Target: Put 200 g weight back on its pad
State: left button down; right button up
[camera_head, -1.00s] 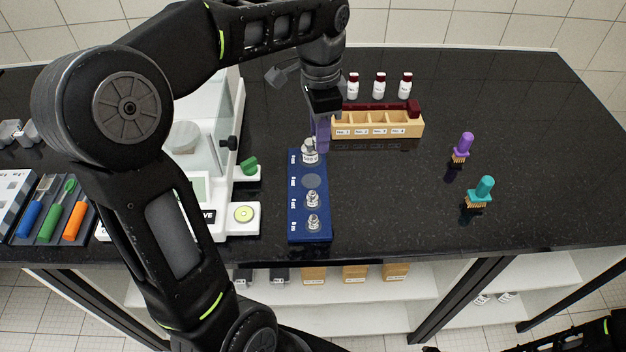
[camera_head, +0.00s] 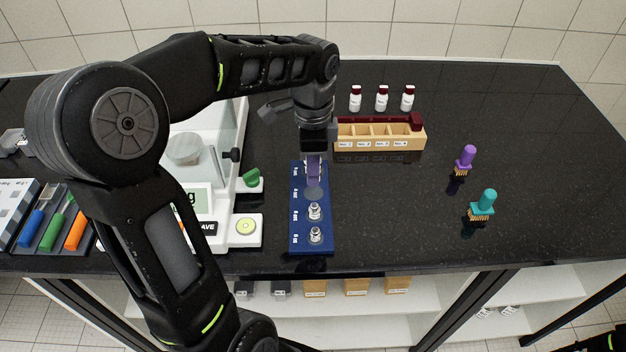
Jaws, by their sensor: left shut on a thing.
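My left gripper (camera_head: 315,178) comes down from above over the blue weight rack (camera_head: 312,247), with its purple fingers at the rack's back half. It is shut on the 200 g weight, which the fingers almost wholly hide. A bare grey round pad (camera_head: 314,194) shows just in front of the fingertips, second from the back. I cannot tell whether the held weight touches the rack. Two smaller silver weights stand on the front pads, one (camera_head: 315,211) behind the other (camera_head: 315,235). The backmost place is hidden by the gripper. My right gripper is out of view.
A white balance (camera_head: 222,232) stands close left of the rack. A wooden box (camera_head: 380,143) with compartments and several red-capped bottles are behind to the right. A purple brush (camera_head: 466,158) and a teal brush (camera_head: 484,203) stand right. The counter between is clear.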

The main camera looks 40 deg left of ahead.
pick_arm(q)
jog(key=shift+f, duration=0.3)
jog(key=shift+f, duration=1.85)
jog(key=shift+f, duration=0.1)
jog(key=c, duration=1.1)
grip_release()
notch_tip(320, 180, up, 12)
jog(key=shift+r, duration=0.1)
